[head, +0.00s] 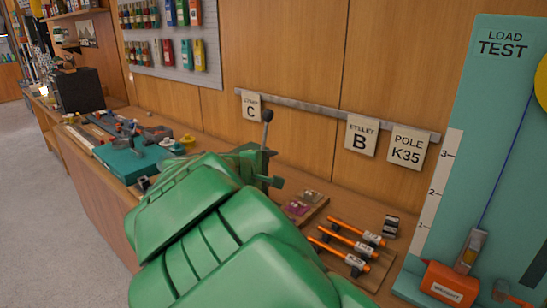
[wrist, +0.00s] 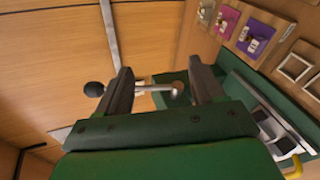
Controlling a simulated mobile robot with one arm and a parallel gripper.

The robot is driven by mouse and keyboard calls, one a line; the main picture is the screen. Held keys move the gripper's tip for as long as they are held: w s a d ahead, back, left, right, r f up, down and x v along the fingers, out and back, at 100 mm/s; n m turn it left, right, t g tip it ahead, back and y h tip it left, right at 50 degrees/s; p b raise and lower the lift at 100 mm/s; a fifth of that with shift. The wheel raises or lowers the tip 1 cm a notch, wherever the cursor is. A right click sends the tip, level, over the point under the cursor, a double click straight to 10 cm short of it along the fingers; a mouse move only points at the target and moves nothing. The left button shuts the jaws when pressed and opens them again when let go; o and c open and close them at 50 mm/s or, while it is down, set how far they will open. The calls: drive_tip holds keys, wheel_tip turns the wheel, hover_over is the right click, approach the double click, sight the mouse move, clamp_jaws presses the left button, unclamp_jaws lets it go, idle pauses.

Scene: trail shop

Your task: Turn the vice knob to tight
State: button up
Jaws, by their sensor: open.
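The vice knob is a dark ball (wrist: 94,89) on a thin metal bar (wrist: 152,90). In the wrist view the ball lies left of my left finger. The bar passes behind that finger and shows between the fingers, ending at a brownish round end. In the head view the dark ball (head: 267,115) stands up above my green arm. My gripper (wrist: 160,68) is open with nothing clamped in it. Green parts of the vice (wrist: 165,99) show behind the fingers. My arm hides most of the vice in the head view, and I cannot tell if a finger touches the bar.
Orange rods (head: 345,240) lie on a rack on the bench at right. Label cards (head: 361,135) hang from a wall rail. A teal load test board (head: 480,110) stands at far right. A teal case (head: 132,160) and tools lie on the bench at left.

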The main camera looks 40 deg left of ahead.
drive_tip(key=shift+w+d+r+m, duration=0.1)
drive_tip(key=shift+w+r+m, duration=0.2)
drive_tip(key=shift+r, duration=0.45)
drive_tip(key=shift+w+d+r+m, duration=0.1)
drive_tip(key=shift+w+r+m, duration=0.2)
drive_tip(key=shift+r, duration=0.4)
drive_tip(key=shift+o, duration=0.2)
drive_tip(key=s+d+f+m+g+h, duration=0.1)
drive_tip(key=s+f+h, duration=0.1)
drive_tip(key=s+f, duration=0.4)
drive_tip(key=s+f+m+h, duration=0.1)
drive_tip(key=s+f, duration=0.2)
drive_tip(key=f, duration=0.5)
drive_tip(key=s+d+f+n+t, duration=0.9)
drive_tip(key=s+d+f+n, duration=0.3)
drive_tip(key=s+f+n, duration=0.4)
drive_tip(key=shift+n+t+y, duration=0.4)
drive_tip(key=shift+n, duration=0.2)
drive_tip(key=shift+r+x, duration=0.2)
drive_tip(key=shift+x, duration=1.9)
drive_tip(key=shift+r+x, duration=0.15)
drive_tip(key=shift+x, duration=1.95)
